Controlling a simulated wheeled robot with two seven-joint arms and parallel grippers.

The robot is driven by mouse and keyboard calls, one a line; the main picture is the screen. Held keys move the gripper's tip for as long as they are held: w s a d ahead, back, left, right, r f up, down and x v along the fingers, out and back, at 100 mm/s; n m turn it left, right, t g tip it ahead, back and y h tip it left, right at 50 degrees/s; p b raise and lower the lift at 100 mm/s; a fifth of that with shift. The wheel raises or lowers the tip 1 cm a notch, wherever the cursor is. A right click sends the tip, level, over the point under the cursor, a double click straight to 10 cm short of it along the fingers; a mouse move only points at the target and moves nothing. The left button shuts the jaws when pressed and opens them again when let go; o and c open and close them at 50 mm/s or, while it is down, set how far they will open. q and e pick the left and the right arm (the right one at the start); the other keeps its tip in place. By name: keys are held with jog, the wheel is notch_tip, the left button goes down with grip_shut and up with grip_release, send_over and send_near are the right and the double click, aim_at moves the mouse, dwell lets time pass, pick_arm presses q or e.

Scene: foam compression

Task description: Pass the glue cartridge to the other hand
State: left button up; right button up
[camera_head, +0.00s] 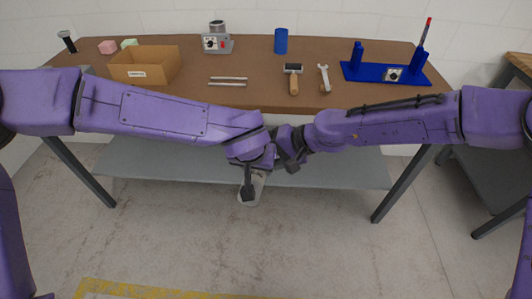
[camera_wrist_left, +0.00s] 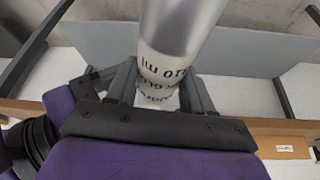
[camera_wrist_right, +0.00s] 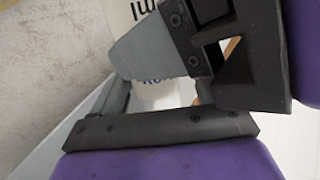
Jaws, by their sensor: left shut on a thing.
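The glue cartridge, a silver and white tube with dark lettering, sits between the fingers of my left gripper (camera_wrist_left: 160,82), which is shut on it. Its silver part (camera_wrist_left: 180,25) points toward the top of the left wrist view. In the head view its pale lower part (camera_head: 259,186) shows below the joined hands. My right gripper (camera_wrist_right: 160,97) is close to the left one. Its fingers look spread, with the white cartridge body (camera_wrist_right: 158,92) in view between them. Part of my left gripper (camera_wrist_right: 225,55) covers one of the right fingers, so contact there is hidden.
The wooden table (camera_head: 190,75) is behind my arms. It holds a cardboard box (camera_head: 145,65), a hammer (camera_head: 293,80), a wrench (camera_head: 324,79), a blue cup (camera_head: 281,41) and a blue stand (camera_head: 385,76). A grey shelf (camera_head: 340,170) lies below. The floor in front is clear.

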jog(key=shift+r, duration=0.1)
jog(key=c, duration=1)
pick_arm(q)
jog(key=o, duration=0.9)
pick_arm(e)
jog(key=shift+a, duration=0.1)
jog(key=shift+c, duration=0.9)
pick_arm(q)
jog(key=o, duration=0.5)
